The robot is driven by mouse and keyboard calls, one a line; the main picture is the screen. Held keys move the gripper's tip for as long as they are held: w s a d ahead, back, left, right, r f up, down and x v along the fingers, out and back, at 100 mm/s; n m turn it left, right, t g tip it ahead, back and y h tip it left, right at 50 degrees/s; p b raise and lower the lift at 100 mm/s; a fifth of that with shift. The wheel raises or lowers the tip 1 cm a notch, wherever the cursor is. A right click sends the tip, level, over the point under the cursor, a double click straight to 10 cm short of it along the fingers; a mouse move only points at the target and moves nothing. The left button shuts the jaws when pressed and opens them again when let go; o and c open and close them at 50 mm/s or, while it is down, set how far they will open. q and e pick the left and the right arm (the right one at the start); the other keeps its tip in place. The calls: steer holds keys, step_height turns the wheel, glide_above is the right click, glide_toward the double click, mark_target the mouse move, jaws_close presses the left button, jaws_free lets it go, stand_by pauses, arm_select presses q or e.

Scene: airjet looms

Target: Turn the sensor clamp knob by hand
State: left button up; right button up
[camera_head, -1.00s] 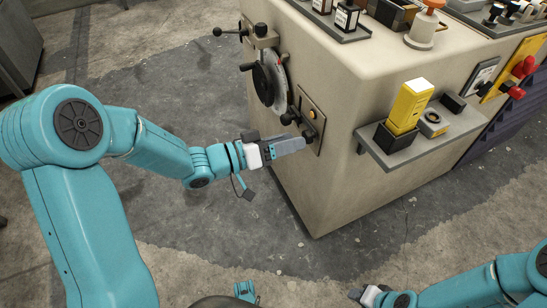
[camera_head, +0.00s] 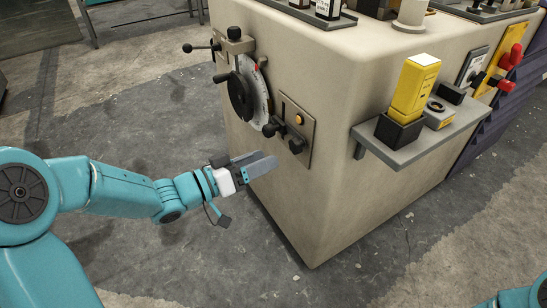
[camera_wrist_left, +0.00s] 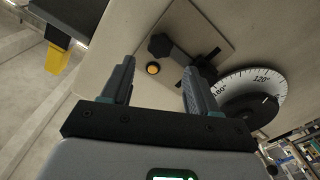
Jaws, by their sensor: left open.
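A tan plate (camera_head: 306,135) on the machine's side carries a black knob (camera_head: 268,130) and a round orange button (camera_head: 299,119). A second black knob (camera_head: 234,33) sits on a bracket above a graduated dial (camera_head: 262,95). I cannot tell for sure which knob is the sensor clamp knob. My left gripper (camera_head: 266,163) is open and empty, just below the plate and apart from it. In the left wrist view, the orange button (camera_wrist_left: 153,68) shows between the fingers (camera_wrist_left: 158,80), and a black knob (camera_wrist_left: 160,46) lies just beyond it. My right gripper is out of view.
A grey shelf (camera_head: 385,155) juts out to the right with a yellow box (camera_head: 415,90) in a black holder. A black ball-ended lever (camera_head: 188,48) sticks out left of the dial. Grey floor (camera_head: 130,110) is clear left of the machine.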

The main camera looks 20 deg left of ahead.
mark_target(292, 147)
arm_select(q)
steer(key=b+x, duration=0.1)
steer(key=x, duration=0.5)
steer(key=shift+w+d, duration=0.1)
steer(key=shift+w, duration=0.05)
steer(key=shift+w+d, duration=0.15)
steer(key=shift+w, duration=0.15)
steer(key=c, duration=0.8)
steer(key=shift+o, duration=0.2)
